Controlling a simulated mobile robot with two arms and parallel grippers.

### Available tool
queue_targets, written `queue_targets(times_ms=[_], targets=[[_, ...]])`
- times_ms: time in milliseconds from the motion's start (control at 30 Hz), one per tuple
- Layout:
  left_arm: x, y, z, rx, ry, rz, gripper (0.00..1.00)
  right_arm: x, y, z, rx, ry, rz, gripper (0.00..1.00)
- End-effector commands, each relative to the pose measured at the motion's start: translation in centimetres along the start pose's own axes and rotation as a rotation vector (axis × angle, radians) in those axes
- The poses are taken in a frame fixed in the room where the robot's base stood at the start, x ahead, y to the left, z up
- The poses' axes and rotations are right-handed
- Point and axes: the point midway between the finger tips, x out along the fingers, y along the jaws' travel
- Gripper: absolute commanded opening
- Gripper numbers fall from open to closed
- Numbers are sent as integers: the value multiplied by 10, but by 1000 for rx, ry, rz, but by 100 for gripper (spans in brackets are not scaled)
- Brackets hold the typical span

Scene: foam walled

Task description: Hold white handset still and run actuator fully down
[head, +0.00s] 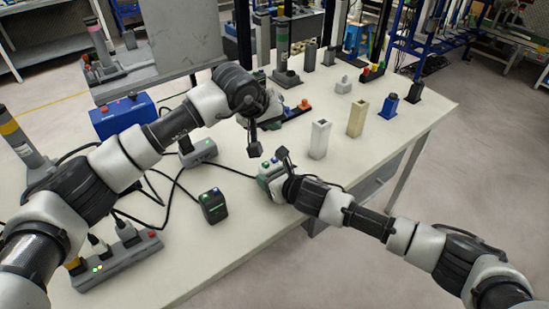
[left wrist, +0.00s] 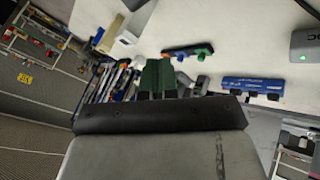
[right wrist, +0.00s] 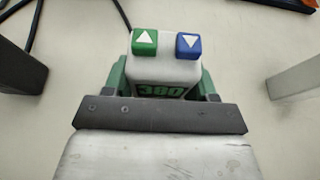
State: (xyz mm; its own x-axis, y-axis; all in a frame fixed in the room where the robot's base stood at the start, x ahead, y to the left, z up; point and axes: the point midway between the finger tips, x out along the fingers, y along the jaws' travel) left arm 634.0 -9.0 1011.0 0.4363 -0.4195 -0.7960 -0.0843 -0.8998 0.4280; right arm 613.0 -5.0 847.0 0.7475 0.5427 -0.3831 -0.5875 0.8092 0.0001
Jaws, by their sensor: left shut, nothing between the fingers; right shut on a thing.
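The white handset (head: 268,170) stands on the table near its front edge. In the right wrist view it (right wrist: 165,70) shows a green up-arrow button (right wrist: 145,41), a blue down-arrow button (right wrist: 188,44) and a display that seems to read 380. My right gripper (right wrist: 160,80) is shut on its sides. My left gripper (head: 254,150) is shut and empty, just above and left of the handset, apart from its buttons. Its closed green fingers (left wrist: 157,75) show in the left wrist view. Several column actuators stand about, one (head: 285,45) at the back; which one the handset drives I cannot tell.
A dark handset (head: 213,205) and a grey control box (head: 198,152) with cables lie to the left. A power strip (head: 117,262) is at the lower left, a blue box (head: 122,116) behind. White (head: 319,139) and beige (head: 357,117) blocks stand right of the handset.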

Motion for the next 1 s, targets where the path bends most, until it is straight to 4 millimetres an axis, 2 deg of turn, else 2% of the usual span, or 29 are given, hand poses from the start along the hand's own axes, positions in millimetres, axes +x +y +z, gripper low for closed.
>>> queue_targets(times_ms=[300,500,1000], targets=[[37,-20,21,-2,-3,0,0,0,0,0,0,0,0,30],[52,-28,28,-1,-1,-1,0,0,0,0,0,0,0,30],[57,-31,31,-1,0,0,0,0,0,0,0,0,0,30]])
